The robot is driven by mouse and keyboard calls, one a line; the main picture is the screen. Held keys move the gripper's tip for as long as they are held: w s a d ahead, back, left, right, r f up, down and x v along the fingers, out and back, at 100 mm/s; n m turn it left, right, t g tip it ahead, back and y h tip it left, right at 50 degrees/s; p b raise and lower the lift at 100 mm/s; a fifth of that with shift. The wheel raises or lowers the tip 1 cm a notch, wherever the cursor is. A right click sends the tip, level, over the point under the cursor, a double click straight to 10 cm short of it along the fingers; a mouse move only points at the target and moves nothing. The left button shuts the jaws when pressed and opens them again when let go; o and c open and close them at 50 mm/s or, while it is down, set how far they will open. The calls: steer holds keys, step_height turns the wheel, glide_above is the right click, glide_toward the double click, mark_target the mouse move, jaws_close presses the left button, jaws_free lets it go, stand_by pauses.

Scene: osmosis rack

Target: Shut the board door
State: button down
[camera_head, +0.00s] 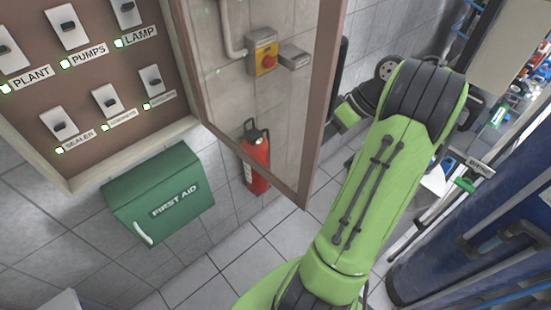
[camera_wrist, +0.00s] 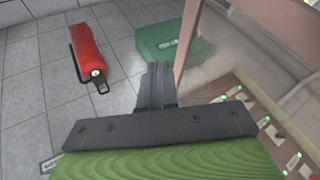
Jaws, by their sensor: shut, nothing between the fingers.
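The board (camera_head: 82,85) with labelled switches is on the wall at the left of the head view. Its door, a clear pane in a brown frame (camera_head: 322,100), stands open, swung well out from the board. In the wrist view the door's brown frame (camera_wrist: 189,38) runs upright just right of my gripper, and the switches show at the lower right. My gripper (camera_wrist: 157,70) is shut and empty, close to the frame; I cannot tell whether it touches. In the head view my arm is right of the door, and the fingertips cannot be made out.
A green first aid box (camera_head: 160,195) is below the board. A red fire extinguisher (camera_head: 256,165) and a yellow box with a red button (camera_head: 263,50) show through the pane. A large blue cylinder (camera_head: 470,230) stands at the right. Tiled floor is clear below the door.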

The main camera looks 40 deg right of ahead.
mark_target(287, 172)
steer(key=a+f+b, duration=0.2)
steer(key=a, duration=0.1)
steer(key=w+a+f+b, duration=0.1)
steer(key=a+f+b, duration=0.1)
steer(key=a+f, duration=0.1)
steer(key=w+a+f+b, duration=0.1)
steer(key=a+f+b, duration=0.1)
steer(key=a, duration=0.1)
steer(key=shift+w+f, duration=0.1)
steer(key=shift+f, duration=0.25)
steer(key=shift+d, duration=0.1)
